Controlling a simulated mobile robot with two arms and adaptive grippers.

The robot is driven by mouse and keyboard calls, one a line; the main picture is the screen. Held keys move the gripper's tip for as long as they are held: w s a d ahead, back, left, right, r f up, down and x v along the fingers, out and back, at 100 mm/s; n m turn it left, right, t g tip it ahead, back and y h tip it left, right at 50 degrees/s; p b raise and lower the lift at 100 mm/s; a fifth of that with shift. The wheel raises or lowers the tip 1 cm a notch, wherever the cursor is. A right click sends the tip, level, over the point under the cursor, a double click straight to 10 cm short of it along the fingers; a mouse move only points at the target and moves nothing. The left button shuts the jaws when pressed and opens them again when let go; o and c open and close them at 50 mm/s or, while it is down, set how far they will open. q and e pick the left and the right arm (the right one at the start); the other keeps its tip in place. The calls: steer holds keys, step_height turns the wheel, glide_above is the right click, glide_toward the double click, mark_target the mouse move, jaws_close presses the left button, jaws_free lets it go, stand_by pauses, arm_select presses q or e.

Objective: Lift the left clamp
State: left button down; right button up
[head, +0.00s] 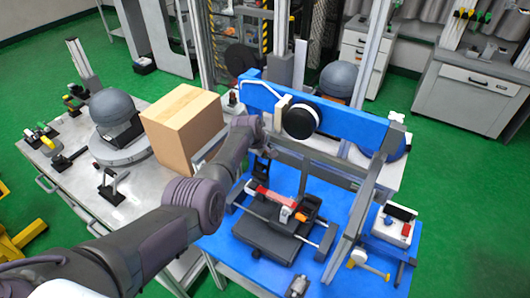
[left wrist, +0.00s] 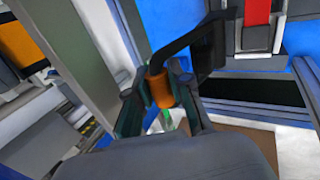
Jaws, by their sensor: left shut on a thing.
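My left gripper (left wrist: 160,96) is shut on the orange grip (left wrist: 161,88) of the left clamp in the left wrist view. The clamp's black bent lever (left wrist: 184,38) rises from the grip and runs right to a dark block. In the head view my left gripper (head: 254,142) is at the left side of the blue test frame, and the arm hides part of it. Dark clamp parts (head: 261,166) show just below it. A black fixture (head: 268,238) on the blue base carries a red strip (head: 262,191), also seen in the left wrist view (left wrist: 257,12). My right gripper is not in view.
A blue crossbeam (head: 345,120) with a black round weight (head: 299,120) spans above the fixture. A cardboard box (head: 184,125) and a grey dome (head: 112,108) stand on the left table. A small control box (head: 394,225) is at the right.

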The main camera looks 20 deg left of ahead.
arm_select(q)
steer(key=shift+w+d+r, duration=0.1)
steer(key=shift+w+r, duration=0.05)
steer(key=shift+w, duration=0.15)
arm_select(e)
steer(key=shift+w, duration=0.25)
arm_select(q)
steer(key=c, duration=1)
jaws_free()
steer(key=shift+c, duration=0.2)
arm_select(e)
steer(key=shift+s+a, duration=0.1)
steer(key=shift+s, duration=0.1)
